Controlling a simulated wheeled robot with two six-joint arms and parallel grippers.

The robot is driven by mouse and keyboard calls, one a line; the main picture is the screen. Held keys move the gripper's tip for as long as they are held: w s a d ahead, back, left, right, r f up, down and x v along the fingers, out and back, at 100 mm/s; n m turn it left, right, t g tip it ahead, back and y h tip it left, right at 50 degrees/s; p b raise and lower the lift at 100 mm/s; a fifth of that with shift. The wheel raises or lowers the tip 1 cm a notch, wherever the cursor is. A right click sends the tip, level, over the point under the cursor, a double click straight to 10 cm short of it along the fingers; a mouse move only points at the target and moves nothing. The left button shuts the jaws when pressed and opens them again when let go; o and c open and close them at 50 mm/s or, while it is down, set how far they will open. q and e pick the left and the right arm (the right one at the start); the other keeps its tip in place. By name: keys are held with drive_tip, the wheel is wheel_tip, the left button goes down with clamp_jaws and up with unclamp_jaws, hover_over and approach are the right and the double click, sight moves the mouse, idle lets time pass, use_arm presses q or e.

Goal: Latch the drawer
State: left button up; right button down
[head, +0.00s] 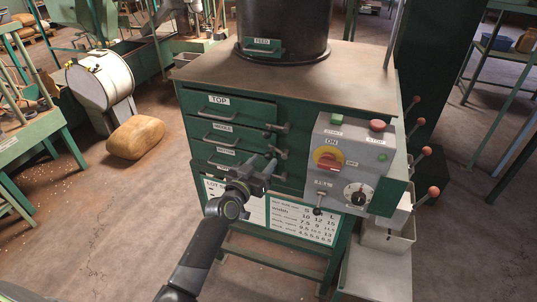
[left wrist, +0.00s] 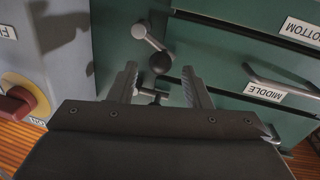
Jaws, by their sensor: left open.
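The green cabinet (head: 290,100) has three stacked drawers: the top drawer (head: 250,110), middle drawer (head: 228,137) and bottom drawer (head: 213,155), each with a bar handle. Dark latch levers are on the right of the fronts; the upper one (head: 278,128) is clear of my gripper. My left gripper (head: 263,168) is open in front of the lower latches. In the left wrist view, upside down, a latch with a round knob (left wrist: 150,46) lies just beyond the fingertips. Another latch (left wrist: 152,94) shows between the open fingers (left wrist: 158,78), partly hidden. I cannot tell whether they touch.
A grey control box (head: 345,150) with a red-and-yellow switch (head: 328,159) juts out right of the latches. Several red-knobbed levers (head: 433,191) stick out farther right. A grey bin (head: 388,238) is below. A sack (head: 136,137) lies on the floor at left.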

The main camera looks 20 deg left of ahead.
sight(266, 158)
use_arm(q)
drive_tip(key=w, duration=0.3)
drive_tip(key=shift+w+d, duration=0.1)
drive_tip(key=shift+d, duration=0.2)
drive_tip(key=shift+w+d, duration=0.1)
drive_tip(key=shift+w, duration=0.3)
use_arm(e)
drive_tip(key=shift+a+f, duration=0.1)
drive_tip(key=shift+a, duration=0.25)
